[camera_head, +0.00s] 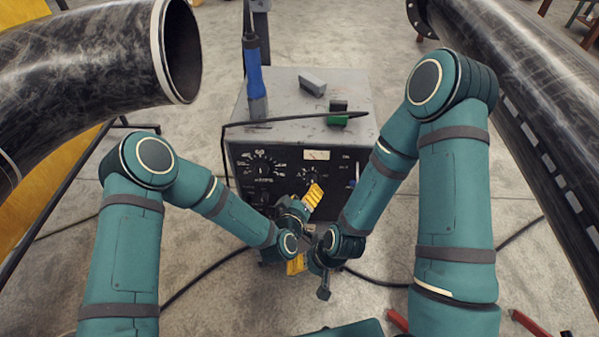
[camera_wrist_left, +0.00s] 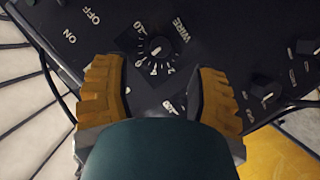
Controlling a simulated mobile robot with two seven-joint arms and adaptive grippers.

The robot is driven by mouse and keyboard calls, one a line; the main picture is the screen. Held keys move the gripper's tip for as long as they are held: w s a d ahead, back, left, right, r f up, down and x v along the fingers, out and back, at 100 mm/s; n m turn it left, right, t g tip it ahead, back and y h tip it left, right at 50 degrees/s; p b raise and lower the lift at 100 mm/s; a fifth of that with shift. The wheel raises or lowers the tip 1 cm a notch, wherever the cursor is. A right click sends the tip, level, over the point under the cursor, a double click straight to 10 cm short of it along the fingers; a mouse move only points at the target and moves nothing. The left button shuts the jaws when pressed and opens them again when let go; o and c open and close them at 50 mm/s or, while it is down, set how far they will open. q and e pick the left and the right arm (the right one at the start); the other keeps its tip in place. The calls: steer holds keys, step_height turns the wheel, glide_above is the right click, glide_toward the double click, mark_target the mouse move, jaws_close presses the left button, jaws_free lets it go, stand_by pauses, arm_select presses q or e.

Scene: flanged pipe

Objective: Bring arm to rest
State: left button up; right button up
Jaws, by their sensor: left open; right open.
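My left gripper (camera_head: 311,196) is in front of the dark control panel (camera_head: 290,168) of a grey machine (camera_head: 305,87). Its yellow fingers stand apart in the left wrist view (camera_wrist_left: 162,72), with a round dial knob (camera_wrist_left: 156,47) marked WIRE seen beyond the gap. Whether a finger touches the panel I cannot tell. My right gripper (camera_head: 306,276) is lower, just below the left one, in front of the machine's base. One yellow finger of it shows; the rest is dark and partly hidden by my wrists. Nothing is seen held in either gripper.
Large dark pipes flank at left (camera_head: 85,75) and right (camera_head: 520,85). Cables (camera_head: 200,278) and red-handled tools (camera_head: 528,323) lie on the floor.

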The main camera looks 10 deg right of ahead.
arm_select(q)
steer(key=a+f+g+y, duration=0.2)
steer(key=a+f, duration=0.1)
steer(key=a, duration=0.5)
steer(key=s+a+f+m+g+y, duration=0.1)
steer(key=s+a+f+g+y, duration=0.1)
steer(key=s+a+g, duration=0.7)
steer(key=s+a, duration=0.6)
steer(key=s, duration=0.3)
steer(key=shift+a+f, duration=0.2)
steer(key=shift+f, duration=0.2)
